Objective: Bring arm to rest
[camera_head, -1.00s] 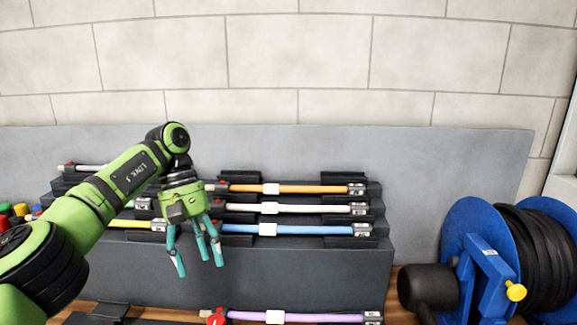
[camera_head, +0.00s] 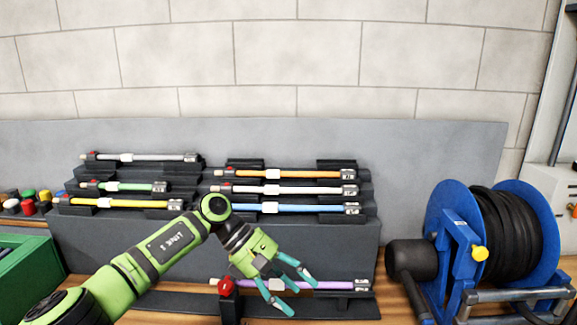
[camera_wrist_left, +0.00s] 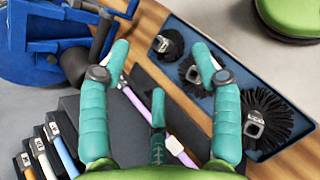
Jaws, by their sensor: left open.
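My left gripper (camera_head: 285,283) is the green hand with teal fingers at the lower middle of the head view. Its fingers are spread open and empty. It is in front of the purple duct brush rod (camera_head: 325,285) on the low holder and hides part of it. In the left wrist view the open fingers (camera_wrist_left: 158,95) show with the purple rod (camera_wrist_left: 122,80) seen between and behind them. I cannot tell from these views how far the fingers are from the rod. My right gripper is in neither view.
The stepped grey rack (camera_head: 330,240) holds several rods, among them orange (camera_head: 290,174), blue (camera_head: 300,207) and yellow (camera_head: 140,203). A blue hose reel (camera_head: 455,240) stands at right. A green box (camera_head: 30,262) is at left. A blue tray (camera_wrist_left: 180,38) with black brush heads shows in the wrist view.

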